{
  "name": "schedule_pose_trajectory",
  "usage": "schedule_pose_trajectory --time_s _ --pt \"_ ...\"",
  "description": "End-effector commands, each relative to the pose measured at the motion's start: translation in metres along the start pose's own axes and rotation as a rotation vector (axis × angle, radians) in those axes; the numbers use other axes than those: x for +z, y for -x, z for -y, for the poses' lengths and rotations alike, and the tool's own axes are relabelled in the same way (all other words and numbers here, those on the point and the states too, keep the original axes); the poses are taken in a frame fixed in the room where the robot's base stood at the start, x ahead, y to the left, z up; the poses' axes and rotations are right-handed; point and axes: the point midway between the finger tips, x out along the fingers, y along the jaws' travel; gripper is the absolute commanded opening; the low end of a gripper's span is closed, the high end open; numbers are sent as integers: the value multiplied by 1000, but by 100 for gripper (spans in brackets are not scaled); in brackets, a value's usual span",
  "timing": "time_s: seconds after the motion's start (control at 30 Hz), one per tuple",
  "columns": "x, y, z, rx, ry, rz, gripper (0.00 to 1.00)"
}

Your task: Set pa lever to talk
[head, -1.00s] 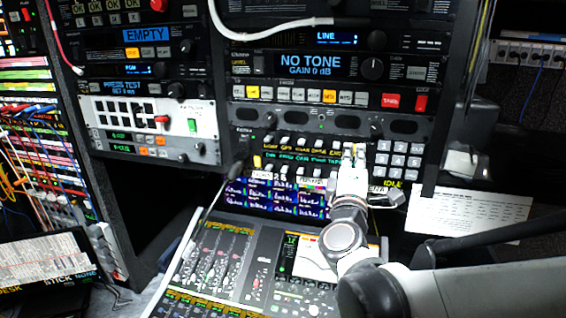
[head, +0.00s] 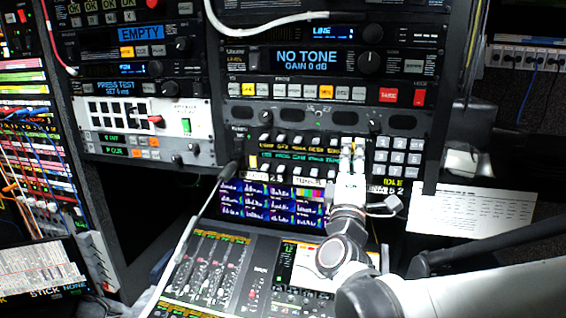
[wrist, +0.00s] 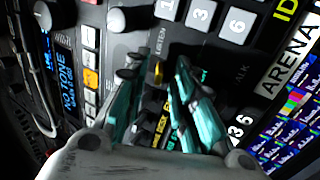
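The PA lever appears as a small yellow tip (wrist: 158,72) on the dark intercom panel in the wrist view. The word LISTEN (wrist: 161,42) stands on one side of it and TALK (wrist: 240,76) on the other. I cannot tell which way the lever is set. My gripper (wrist: 156,68) has its two teal-sided fingers apart, one on each side of the lever, with no clear contact. In the head view my gripper (head: 353,147) is in front of the panel, left of the number keypad (head: 397,156), and hides the lever.
An ARENA label (wrist: 290,75) and a meter screen (wrist: 290,125) lie to the right in the wrist view. Knobs (head: 283,140) line the panel left of my gripper. A mixing console (head: 210,270) spreads below.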

Motion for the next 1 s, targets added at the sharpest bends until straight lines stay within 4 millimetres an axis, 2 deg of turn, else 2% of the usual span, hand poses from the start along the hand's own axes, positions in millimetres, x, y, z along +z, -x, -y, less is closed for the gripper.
schedule_pose_trajectory --time_s 0.47,1.0 --pt "0 -2 -5 -29 0 1 26" --pt "-2 -3 -19 -268 -3 -2 26"
